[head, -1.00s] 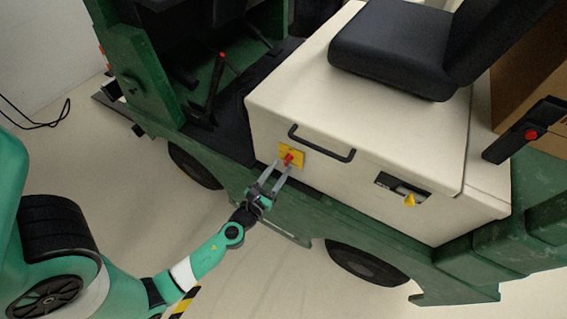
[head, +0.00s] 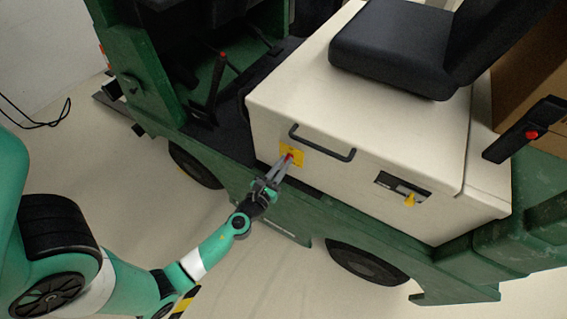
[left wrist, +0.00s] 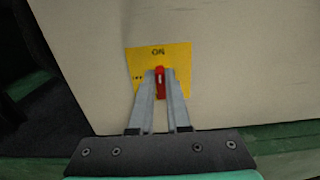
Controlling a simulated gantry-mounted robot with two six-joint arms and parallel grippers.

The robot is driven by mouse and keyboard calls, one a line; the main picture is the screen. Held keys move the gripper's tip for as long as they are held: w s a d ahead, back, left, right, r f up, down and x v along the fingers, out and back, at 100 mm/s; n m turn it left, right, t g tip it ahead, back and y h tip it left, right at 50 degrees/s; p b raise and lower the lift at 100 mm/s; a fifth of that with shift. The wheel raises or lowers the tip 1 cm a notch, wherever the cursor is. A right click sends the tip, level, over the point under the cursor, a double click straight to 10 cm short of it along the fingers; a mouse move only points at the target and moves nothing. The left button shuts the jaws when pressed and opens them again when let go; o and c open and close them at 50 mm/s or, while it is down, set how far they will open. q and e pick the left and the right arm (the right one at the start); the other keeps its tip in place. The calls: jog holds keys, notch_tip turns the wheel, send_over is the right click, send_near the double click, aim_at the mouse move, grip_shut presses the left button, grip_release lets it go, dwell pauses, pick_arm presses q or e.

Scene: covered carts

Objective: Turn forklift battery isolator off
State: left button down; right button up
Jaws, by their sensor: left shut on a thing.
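The battery isolator is a red handle (left wrist: 160,82) on a yellow plate (left wrist: 178,58) on the cream side panel of the forklift. In the left wrist view the plate reads "ON" at its top, with small lettering at its left edge. The red handle points up toward "ON". My left gripper (head: 284,162) is shut on the red handle, one grey finger on each side; the fingers (left wrist: 160,78) also show in the left wrist view. They hide the lower part of the plate. My right gripper is not in view.
A black bar handle (head: 322,143) sits on the panel just above and right of the plate. Further right is a recess with a yellow knob (head: 410,200). A black seat (head: 395,48) is on top. The green chassis (head: 330,220) runs below.

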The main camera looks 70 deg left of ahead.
pick_arm(q)
jog(key=shift+n, duration=0.3)
jog(key=n, duration=0.2)
jog(key=n+b, duration=0.1)
jog(key=n, duration=0.2)
jog(key=n+b, duration=0.1)
jog(key=n, duration=0.2)
jog(key=shift+s+a+f, duration=0.2)
jog(key=shift+s+a, duration=0.05)
jog(key=shift+a, duration=0.05)
jog(key=shift+s+a+f+n+b, duration=0.15)
jog(key=shift+n+b, duration=0.4)
jog(key=shift+n, duration=1)
jog(key=shift+w+d+f+n+b, duration=0.1)
jog(key=shift+n+b, duration=0.45)
jog(key=shift+n, duration=0.95)
jog(key=shift+s+a+f+n+b, duration=0.15)
jog(key=shift+n+b, duration=0.4)
jog(key=shift+n, duration=1)
jog(key=shift+w, duration=0.1)
jog(key=c, duration=0.9)
grip_release()
jog(key=shift+d, duration=0.1)
